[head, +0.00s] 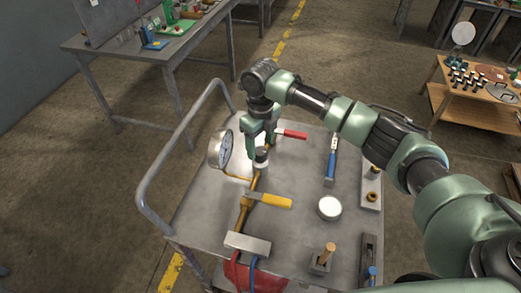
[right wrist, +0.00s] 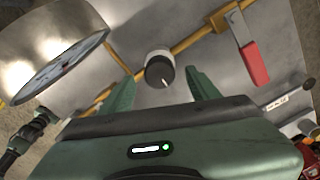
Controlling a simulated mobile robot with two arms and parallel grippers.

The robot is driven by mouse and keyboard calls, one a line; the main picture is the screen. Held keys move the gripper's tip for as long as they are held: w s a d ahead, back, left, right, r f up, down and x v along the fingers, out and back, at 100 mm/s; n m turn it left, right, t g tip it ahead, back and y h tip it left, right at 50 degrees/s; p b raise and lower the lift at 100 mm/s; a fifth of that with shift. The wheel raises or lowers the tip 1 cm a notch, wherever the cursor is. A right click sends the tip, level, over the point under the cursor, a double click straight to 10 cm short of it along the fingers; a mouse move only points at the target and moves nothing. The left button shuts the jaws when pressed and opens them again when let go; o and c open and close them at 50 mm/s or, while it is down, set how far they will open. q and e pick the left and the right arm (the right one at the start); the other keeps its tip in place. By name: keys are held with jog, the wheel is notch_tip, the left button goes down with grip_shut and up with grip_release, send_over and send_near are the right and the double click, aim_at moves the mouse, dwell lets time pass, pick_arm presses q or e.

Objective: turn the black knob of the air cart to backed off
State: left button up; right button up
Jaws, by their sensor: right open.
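The air cart (head: 200,212) stands in front of me with a brass pipe line on its grey top. The black knob (right wrist: 160,71), on a pale round body with a white pointer mark, shows in the right wrist view; in the head view (head: 261,155) it is small and partly covered by my gripper. My right gripper (head: 260,145) points down over it, open. In the right wrist view the two green fingers (right wrist: 163,92) are on either side of the knob, with gaps visible and no contact seen. My left gripper is not in view.
A round gauge (head: 225,149) stands close left of the gripper. A red-handled valve (head: 292,134) is close right. A yellow handle (head: 268,201), a metal block (head: 247,243) with hoses, a blue-handled tool (head: 333,152) and a round tin (head: 329,208) are on the cart.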

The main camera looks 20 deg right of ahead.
aim_at(261, 151)
notch_tip(261, 151, up, 5)
jog(key=shift+b, duration=0.35)
dwell(0.3)
